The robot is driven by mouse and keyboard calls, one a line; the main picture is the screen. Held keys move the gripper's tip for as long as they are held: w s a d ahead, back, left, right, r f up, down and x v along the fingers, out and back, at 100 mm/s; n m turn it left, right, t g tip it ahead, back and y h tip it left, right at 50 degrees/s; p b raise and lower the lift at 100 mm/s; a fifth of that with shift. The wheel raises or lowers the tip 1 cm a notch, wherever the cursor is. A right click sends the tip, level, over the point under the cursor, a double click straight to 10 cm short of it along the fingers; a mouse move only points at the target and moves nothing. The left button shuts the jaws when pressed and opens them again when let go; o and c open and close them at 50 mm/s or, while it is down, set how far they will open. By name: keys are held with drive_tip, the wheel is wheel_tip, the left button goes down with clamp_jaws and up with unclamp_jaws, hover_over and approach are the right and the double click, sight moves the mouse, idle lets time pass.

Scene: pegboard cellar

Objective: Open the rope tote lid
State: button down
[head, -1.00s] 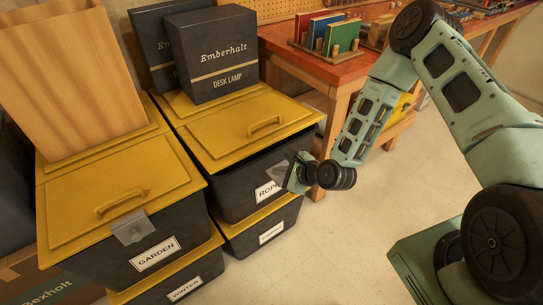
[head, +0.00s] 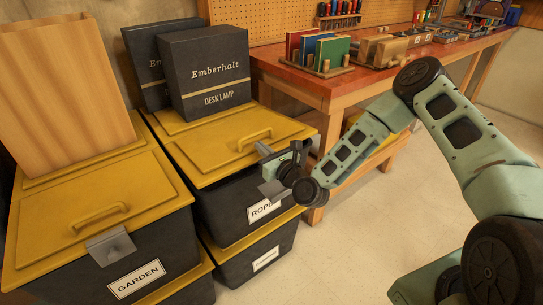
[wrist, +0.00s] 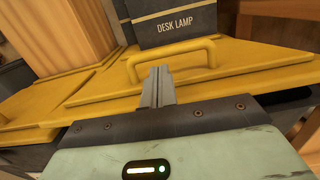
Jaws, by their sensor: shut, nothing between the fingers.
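The rope tote (head: 228,208) is a dark bin with a "ROPE" label, partly covered by my gripper. Its yellow lid (head: 215,150) lies closed and has a raised yellow handle (head: 255,141). In the wrist view the lid (wrist: 235,82) fills the middle and the handle (wrist: 205,50) stands just beyond the fingertips. My gripper (head: 263,150) is at the tote's front edge, near the handle. Its fingers (wrist: 158,72) are shut and empty, pointing toward the handle. I cannot tell whether they touch it.
Desk lamp boxes (head: 208,75) stand on the rear of the rope tote's top. The garden tote (head: 140,265), with a grey latch (head: 110,245), and a wooden bin (head: 65,85) are at left. A red-topped workbench (head: 325,85) stands behind. Floor (head: 350,230) is clear at right.

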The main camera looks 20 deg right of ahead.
drive_tip(key=shift+x, duration=1)
drive_tip(key=shift+r, duration=0.1)
